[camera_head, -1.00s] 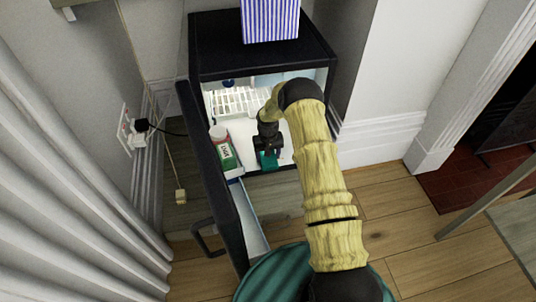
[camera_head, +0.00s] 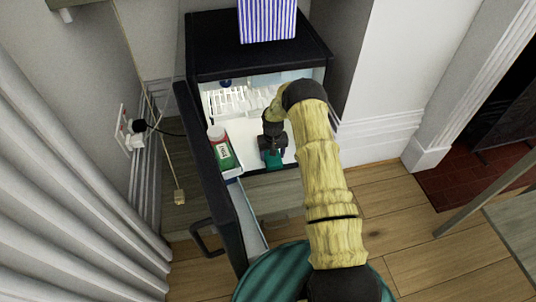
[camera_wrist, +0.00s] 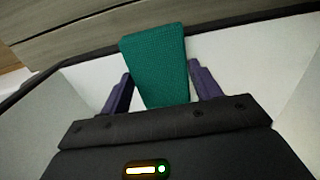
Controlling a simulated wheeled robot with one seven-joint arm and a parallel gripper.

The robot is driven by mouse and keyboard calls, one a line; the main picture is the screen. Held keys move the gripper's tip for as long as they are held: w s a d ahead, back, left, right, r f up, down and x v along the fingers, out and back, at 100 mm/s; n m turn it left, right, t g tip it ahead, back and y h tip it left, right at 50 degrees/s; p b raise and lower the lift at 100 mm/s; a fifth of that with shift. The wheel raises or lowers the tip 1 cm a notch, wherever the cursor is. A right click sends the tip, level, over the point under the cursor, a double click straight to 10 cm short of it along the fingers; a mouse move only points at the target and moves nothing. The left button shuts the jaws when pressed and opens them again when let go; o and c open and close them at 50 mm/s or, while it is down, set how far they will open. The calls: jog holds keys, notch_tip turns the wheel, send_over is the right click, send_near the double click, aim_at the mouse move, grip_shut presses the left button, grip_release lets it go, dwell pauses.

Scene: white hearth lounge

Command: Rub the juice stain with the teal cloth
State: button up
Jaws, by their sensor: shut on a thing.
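My gripper (camera_head: 272,150) is inside the open mini fridge (camera_head: 260,61), low over its white floor. It is shut on the teal cloth (camera_head: 273,160), which sticks out from between the fingers. In the wrist view the cloth (camera_wrist: 157,65) stands between the two purple-grey fingers of my gripper (camera_wrist: 157,90), over the white fridge floor (camera_wrist: 225,65). I cannot tell whether the cloth touches the floor. No juice stain can be made out in either view; the cloth, gripper and arm hide part of the floor.
The fridge door (camera_head: 212,175) stands open at the left, with a green-labelled bottle (camera_head: 221,148) in its shelf. A white wire rack (camera_head: 232,98) is at the back inside. A striped bag (camera_head: 267,20) stands on top. A plug and cord (camera_head: 139,126) are at the left wall.

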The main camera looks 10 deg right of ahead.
jog(key=shift+d, duration=0.55)
jog(key=shift+d+f, duration=0.1)
jog(key=shift+d, duration=1.75)
jog(key=shift+p, duration=0.45)
jog(key=shift+a+f, duration=0.1)
jog(key=shift+a, duration=1.8)
jog(key=shift+a, duration=0.1)
